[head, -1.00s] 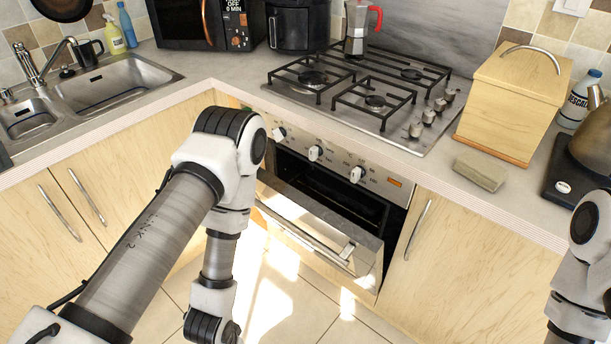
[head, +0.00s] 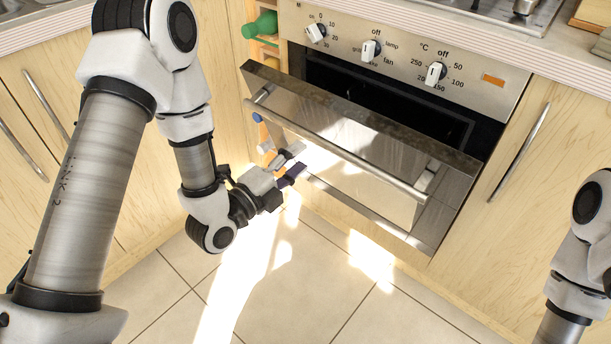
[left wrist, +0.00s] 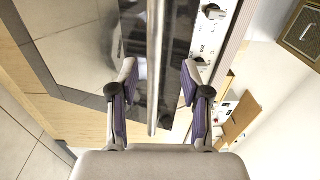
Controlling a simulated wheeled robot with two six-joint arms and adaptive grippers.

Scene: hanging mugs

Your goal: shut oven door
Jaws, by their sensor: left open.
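The oven door (head: 350,150) is partly open, tilted outward from the top, with a dark gap into the oven above it. Its metal handle bar (head: 335,146) runs along the upper front of the door. My left gripper (head: 296,164) is open and empty in front of the door's left part, below the bar. I see no clear contact. Only part of my right arm shows at the right edge; its gripper is out of view.
The control panel with knobs (head: 371,50) is above the door, under the hob (head: 500,12). Wooden cabinets flank the oven; the right one has a long handle (head: 520,152). A green bottle (head: 262,25) sits in a narrow rack left of the oven. The tiled floor (head: 290,290) is clear.

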